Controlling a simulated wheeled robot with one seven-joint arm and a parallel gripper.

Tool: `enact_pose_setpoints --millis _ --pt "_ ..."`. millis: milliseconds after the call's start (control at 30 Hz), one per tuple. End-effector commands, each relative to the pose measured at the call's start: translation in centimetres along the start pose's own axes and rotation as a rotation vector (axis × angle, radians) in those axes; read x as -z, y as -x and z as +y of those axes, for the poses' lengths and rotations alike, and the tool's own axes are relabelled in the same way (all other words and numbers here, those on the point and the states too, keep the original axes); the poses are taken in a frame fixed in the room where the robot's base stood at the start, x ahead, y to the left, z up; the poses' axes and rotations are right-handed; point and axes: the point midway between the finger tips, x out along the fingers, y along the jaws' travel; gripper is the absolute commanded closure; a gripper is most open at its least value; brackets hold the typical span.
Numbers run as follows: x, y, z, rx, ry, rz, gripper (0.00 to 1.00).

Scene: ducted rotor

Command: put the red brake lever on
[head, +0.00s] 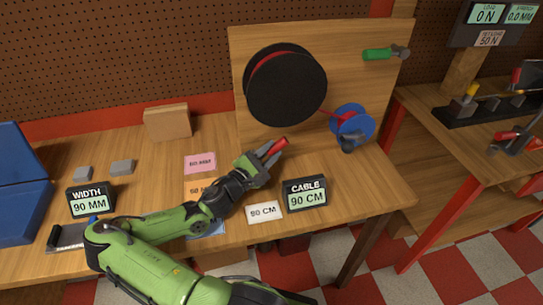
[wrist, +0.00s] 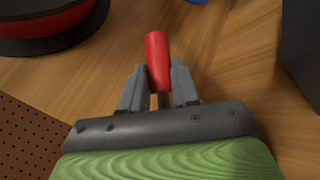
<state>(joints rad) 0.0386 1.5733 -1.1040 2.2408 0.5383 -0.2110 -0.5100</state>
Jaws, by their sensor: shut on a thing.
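The red brake lever (head: 278,145) shows as a short red cylinder at the tip of my gripper (head: 268,153), below the large black drum (head: 285,85). In the wrist view the red lever (wrist: 157,55) stands between the two grey fingers of my gripper (wrist: 159,88), which are shut on it. Its upper part sticks out past the fingertips, tilted slightly. Its lower end is hidden between the fingers, so I cannot tell what it joins.
A blue spool (head: 352,122) stands right of the drum, with a red line running to it. A green-handled tool (head: 380,54) is on the upright board (head: 345,40).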

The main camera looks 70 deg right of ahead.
Motion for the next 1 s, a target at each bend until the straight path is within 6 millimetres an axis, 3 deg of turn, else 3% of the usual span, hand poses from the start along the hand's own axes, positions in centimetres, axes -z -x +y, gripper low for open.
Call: enact_pose_setpoints --millis 600,633,767,1000 --pt "0.05 0.13 0.34 -0.029 0.025 -0.019 1.00" --pt "0.05 0.13 0.34 -0.029 0.025 -0.019 0.66" --pt "0.02 0.12 0.30 -0.028 0.025 -0.020 0.46" --pt "-0.02 0.13 0.23 -0.026 0.025 -0.021 0.45"
